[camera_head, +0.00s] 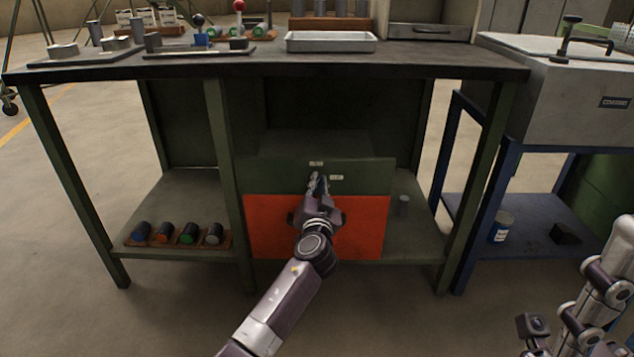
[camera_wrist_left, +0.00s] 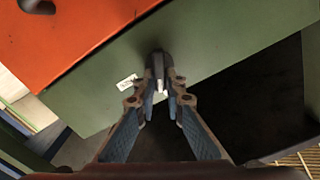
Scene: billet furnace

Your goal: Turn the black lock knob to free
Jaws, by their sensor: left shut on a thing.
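The green front strip (camera_head: 365,177) of the cabinet under the bench carries two small white labels (camera_head: 337,177). An orange panel (camera_head: 265,225) lies below it. My left gripper (camera_head: 318,181) reaches up to the green strip, in front of the orange panel. In the left wrist view its fingers (camera_wrist_left: 161,86) are closed on a small dark knob (camera_wrist_left: 157,64) at the green panel (camera_wrist_left: 205,50). The fingertips cover part of the knob, so its turned position cannot be told. My right arm shows at the lower right, with its fingers out of frame.
The bench top (camera_head: 430,58) above holds a metal tray (camera_head: 330,42). A lower shelf (camera_head: 185,195) at left holds a rack of several coloured-end cylinders (camera_head: 165,231). A blue stand (camera_head: 482,190) is at right.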

